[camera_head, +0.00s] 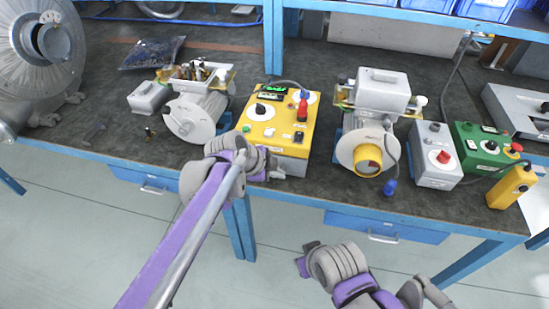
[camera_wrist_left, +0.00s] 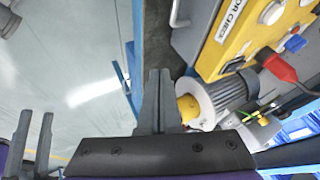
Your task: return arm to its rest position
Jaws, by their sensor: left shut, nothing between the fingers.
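My left arm comes in from the lower left in the head view. Its gripper (camera_head: 277,174) is over the bench's front edge, by the front of the yellow control box (camera_head: 268,138). In the left wrist view the left gripper's fingers (camera_wrist_left: 156,100) are together and hold nothing. Beyond them are a motor with a yellow shaft cover (camera_wrist_left: 190,108) and the yellow box. Part of my right arm (camera_head: 340,268) shows at the bottom of the head view, over the floor. I cannot make out its fingers there. Two grey prongs (camera_wrist_left: 34,140) show at the lower left in the wrist view.
The dark bench top (camera_head: 108,138) holds a silver motor (camera_head: 190,117) with a parts tray. A motor with a yellow cover (camera_head: 368,160), a grey box (camera_head: 434,158) and a green box (camera_head: 486,148) stand to the right. Open floor (camera_head: 80,240) lies before the bench.

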